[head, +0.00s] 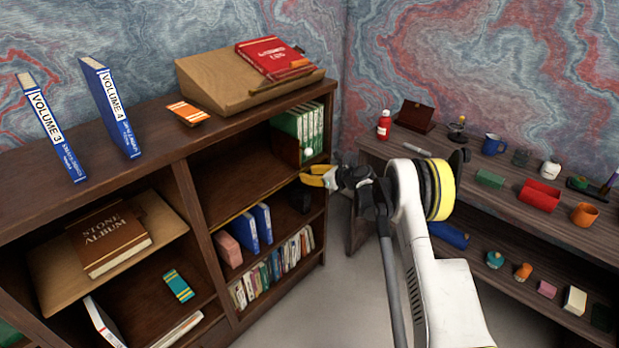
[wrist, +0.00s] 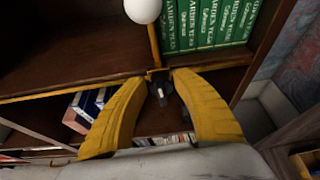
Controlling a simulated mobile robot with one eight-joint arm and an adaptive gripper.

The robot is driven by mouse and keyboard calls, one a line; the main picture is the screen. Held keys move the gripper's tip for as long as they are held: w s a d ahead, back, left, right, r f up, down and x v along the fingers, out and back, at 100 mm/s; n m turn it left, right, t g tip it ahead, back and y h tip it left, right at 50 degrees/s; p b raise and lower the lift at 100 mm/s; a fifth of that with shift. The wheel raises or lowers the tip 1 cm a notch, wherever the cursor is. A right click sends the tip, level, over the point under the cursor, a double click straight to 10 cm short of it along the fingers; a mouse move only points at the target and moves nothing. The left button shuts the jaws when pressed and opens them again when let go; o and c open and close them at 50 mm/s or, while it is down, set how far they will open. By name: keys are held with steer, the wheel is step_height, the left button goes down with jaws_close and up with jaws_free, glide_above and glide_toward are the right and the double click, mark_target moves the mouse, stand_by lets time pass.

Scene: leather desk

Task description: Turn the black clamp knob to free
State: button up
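The black clamp knob (wrist: 161,90) has a white mark and sits at the front edge of the middle shelf, at the foot of a thin brass bar (wrist: 154,45). My gripper (wrist: 161,76) has two yellow fingers, with their tips apart on either side of the knob in the wrist view. Contact cannot be told. In the head view my gripper (head: 304,176) is at the right end of the shelf front. A dark part (head: 301,201) shows just below it; whether this is the knob is unclear. A white ball (wrist: 143,9) is near the bar's top.
Green volumes (head: 301,130) stand in the shelf's right corner behind the bar. A dark desk (head: 490,195) with small objects stands to the right. The middle shelf's left part is clear.

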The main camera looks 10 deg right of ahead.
steer(key=shift+w+a, duration=0.1)
jaws_close()
stand_by(0.5)
